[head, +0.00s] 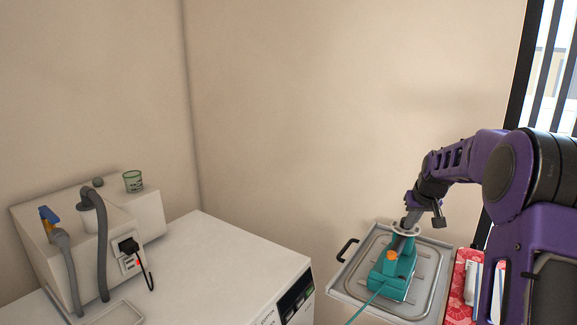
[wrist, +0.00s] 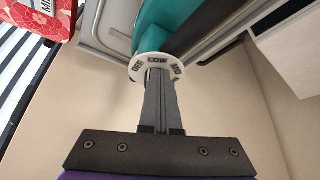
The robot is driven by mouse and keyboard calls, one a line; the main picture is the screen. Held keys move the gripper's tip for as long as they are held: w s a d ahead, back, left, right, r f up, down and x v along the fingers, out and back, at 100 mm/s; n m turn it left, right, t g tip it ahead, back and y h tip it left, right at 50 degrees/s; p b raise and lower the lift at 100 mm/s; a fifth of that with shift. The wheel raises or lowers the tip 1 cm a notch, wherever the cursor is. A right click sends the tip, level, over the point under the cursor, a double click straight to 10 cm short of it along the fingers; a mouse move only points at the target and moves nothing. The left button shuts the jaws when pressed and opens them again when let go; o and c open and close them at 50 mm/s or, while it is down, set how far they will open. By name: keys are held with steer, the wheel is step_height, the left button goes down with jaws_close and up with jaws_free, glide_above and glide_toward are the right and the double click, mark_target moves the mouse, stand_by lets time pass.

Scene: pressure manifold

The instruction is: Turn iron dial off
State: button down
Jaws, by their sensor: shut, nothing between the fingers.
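A teal iron (head: 395,277) sits on a metal tray (head: 434,262) at the lower right of the head view. Its white dial (head: 401,233) is a disc at the iron's far end. In the wrist view the dial (wrist: 143,66) shows "LOW" in the middle, with other lettering to the left and right, partly unreadable. My gripper (wrist: 157,74) is shut, with its fingertips at the dial's face. I cannot tell whether they touch it. In the head view my gripper (head: 408,222) comes down onto the dial from above.
A red patterned cloth or cover (head: 459,282) lies right of the tray. A black handle (head: 347,250) sticks out at the tray's left. The teal cord runs toward the front.

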steer(key=shift+d, duration=0.35)
steer(key=shift+s, duration=0.45)
step_height(320, 180, up, 6)
steer(key=p, duration=0.2)
steer(key=shift+a, duration=0.1)
